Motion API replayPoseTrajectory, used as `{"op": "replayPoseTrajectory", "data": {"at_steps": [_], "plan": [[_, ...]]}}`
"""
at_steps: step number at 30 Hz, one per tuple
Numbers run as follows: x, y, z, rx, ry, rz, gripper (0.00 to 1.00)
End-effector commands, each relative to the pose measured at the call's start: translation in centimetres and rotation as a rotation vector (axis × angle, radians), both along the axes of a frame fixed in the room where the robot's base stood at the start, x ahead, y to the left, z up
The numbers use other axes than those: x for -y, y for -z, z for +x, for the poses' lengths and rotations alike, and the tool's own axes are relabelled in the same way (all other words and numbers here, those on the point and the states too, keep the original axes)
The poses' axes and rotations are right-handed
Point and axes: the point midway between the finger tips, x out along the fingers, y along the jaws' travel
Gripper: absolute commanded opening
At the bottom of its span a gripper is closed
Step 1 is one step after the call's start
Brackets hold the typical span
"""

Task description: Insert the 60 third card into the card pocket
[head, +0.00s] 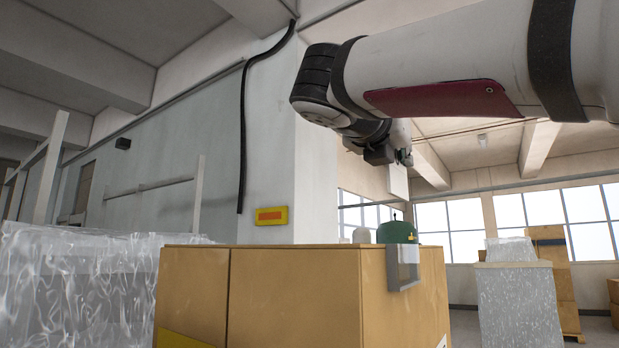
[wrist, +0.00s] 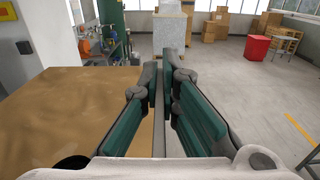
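A plain pale card (head: 397,181) hangs upright at the end of my gripper (head: 402,158), above the box top in the head view. The pocket cannot be made out in the wrist view.
A pale column (head: 272,130) rises behind the box. A wrapped stack (head: 520,300) stands at right. In the wrist view, open floor (wrist: 245,90) lies right of the box top.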

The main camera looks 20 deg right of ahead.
Motion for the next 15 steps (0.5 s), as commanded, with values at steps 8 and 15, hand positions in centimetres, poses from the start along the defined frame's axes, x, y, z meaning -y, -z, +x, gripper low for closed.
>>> {"op": "replayPoseTrajectory", "data": {"at_steps": [8, 15], "plan": [[0.0, -0.2, -0.1, -0.002, 0.001, 0.001, 0.00], [-0.1, 2.0, 0.1, -0.003, -0.001, 0.002, 0.00]]}}
